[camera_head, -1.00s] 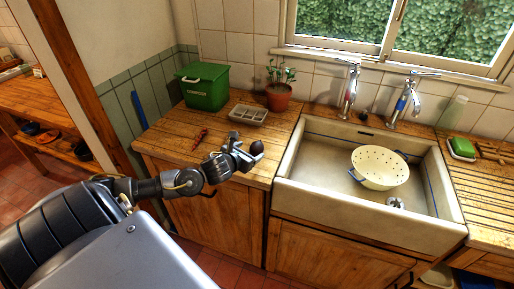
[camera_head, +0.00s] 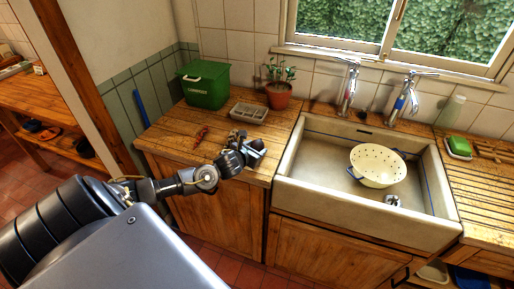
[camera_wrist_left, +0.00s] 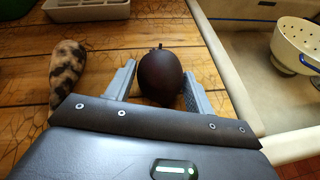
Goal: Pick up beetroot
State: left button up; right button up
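The beetroot (camera_wrist_left: 160,78) is a dark purple-brown round root with a short stem, on the wooden counter in the left wrist view. My left gripper (camera_wrist_left: 158,88) is open, with one finger on each side of the beetroot. A gap shows between the left finger and the beetroot; the right finger is very close, and I cannot tell whether it touches. In the head view my left gripper (camera_head: 256,152) is over the counter's front right, by the sink, and largely hides the beetroot. My right gripper is not in view.
A mottled long item (camera_wrist_left: 68,72) lies left of the gripper. A grey sectioned tray (camera_head: 248,113), a green compost bin (camera_head: 205,86) and a potted plant (camera_head: 278,95) stand behind. The sink (camera_head: 352,213) with a cream colander (camera_head: 378,166) is to the right.

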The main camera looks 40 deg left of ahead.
aim_at(255, 145)
pick_arm(q)
jog(key=c, duration=0.6)
jog(key=shift+r, duration=0.15)
jog(key=shift+r, duration=0.25)
notch_tip(255, 145, up, 2)
jog(key=shift+r, duration=0.2)
jog(key=s+d+r+b, duration=0.1)
jog(key=d+r+b, duration=0.1)
jog(key=d+r, duration=0.1)
jog(key=s+d+r+b, duration=0.1)
jog(key=d+r+b, duration=0.1)
jog(key=d, duration=0.4)
jog(key=s+d+r+b, duration=0.2)
jog(key=d+r, duration=0.2)
jog(key=r, duration=0.1)
jog(key=shift+s+d, duration=0.1)
jog(key=shift+d, duration=0.1)
